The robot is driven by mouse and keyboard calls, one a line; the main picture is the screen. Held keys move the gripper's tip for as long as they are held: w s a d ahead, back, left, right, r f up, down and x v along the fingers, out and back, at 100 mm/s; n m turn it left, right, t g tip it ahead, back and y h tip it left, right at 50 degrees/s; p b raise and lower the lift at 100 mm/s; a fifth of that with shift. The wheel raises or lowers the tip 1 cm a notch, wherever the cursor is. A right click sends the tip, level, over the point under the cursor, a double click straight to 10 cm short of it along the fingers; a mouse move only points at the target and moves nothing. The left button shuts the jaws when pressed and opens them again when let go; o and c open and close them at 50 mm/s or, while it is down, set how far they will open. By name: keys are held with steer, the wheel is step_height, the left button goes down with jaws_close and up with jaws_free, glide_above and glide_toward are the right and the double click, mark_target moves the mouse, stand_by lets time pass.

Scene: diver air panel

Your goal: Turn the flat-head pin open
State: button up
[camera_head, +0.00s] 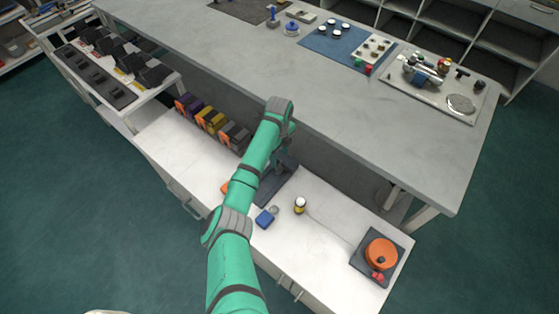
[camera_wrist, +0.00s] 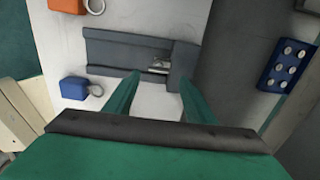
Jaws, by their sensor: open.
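A dark grey fixture (camera_wrist: 120,52) lies on the white lower bench, with a raised block at its right end in the wrist view. A small metallic part (camera_wrist: 160,66) sits against that block; it may be the flat-head pin, but its shape is too small to tell. My gripper (camera_wrist: 160,80) is open and empty, its two green fingers apart on either side of the metallic part in the picture, with no contact visible. In the head view the dark fixture (camera_head: 279,187) is partly hidden by my arm and gripper.
A blue tag with a ring (camera_wrist: 74,88) and an orange tag (camera_wrist: 66,5) lie beside the fixture. A small bottle (camera_head: 300,205) and an orange wheel on a dark plate (camera_head: 381,254) stand rightward. The higher grey counter (camera_head: 300,85) rises behind.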

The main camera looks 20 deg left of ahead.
step_height(320, 180, down, 4)
steer(key=shift+a+f, duration=0.1)
steer(key=shift+s+a+f, duration=0.1)
steer(key=shift+f, duration=0.05)
